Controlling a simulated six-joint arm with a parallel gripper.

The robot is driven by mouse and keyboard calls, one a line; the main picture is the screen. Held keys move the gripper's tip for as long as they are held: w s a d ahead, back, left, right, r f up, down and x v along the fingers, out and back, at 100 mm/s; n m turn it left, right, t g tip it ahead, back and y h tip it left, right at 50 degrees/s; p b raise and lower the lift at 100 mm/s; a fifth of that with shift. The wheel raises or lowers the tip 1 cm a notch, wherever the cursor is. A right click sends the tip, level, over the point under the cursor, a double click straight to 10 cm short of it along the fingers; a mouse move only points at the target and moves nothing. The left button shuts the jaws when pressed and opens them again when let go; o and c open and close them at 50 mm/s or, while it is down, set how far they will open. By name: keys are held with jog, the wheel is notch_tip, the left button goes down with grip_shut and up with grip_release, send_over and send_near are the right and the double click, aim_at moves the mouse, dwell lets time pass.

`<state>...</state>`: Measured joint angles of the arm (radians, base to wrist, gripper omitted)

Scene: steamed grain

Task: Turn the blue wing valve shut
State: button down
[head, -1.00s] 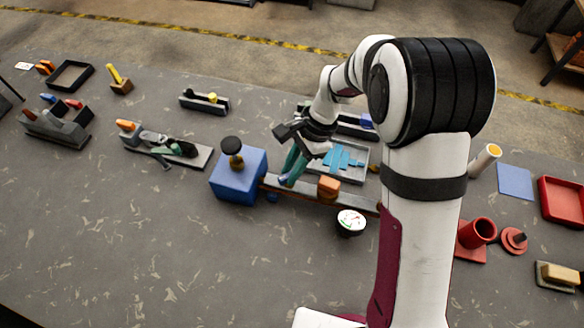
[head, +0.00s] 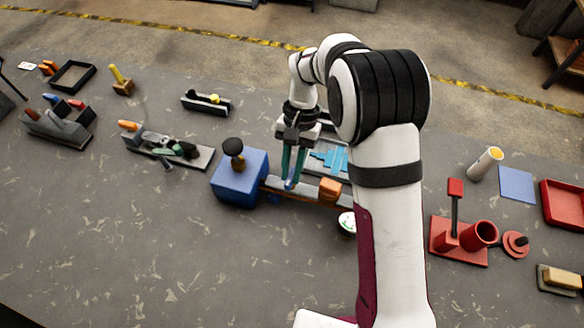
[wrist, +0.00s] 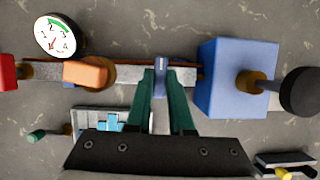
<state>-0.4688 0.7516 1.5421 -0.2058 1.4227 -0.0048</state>
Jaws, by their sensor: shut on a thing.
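The blue wing valve (wrist: 160,75) sits on the grey pipe-like bar between the blue box and the orange block. My gripper (head: 292,183) points down at it, with its green fingers shut on the wing, one on each side. In the wrist view the fingers of my gripper (wrist: 160,88) flank the narrow blue wing, which stands in line with the fingers, across the bar. In the head view the wing is mostly hidden by the fingers.
The blue box (head: 238,180) with a black knob (head: 233,147) stands left of the valve. The orange block (head: 330,189) and white dial gauge (wrist: 54,36) are on the other side. A grey tray with light-blue pieces (head: 330,160) lies behind. Open table lies in front.

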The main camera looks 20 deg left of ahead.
jog(key=shift+n, duration=0.3)
dwell(0.4)
jog(key=c, duration=0.8)
grip_release()
jog(key=v, duration=1.5)
jog(key=shift+w+a+r, duration=0.2)
jog(key=shift+r, duration=0.15)
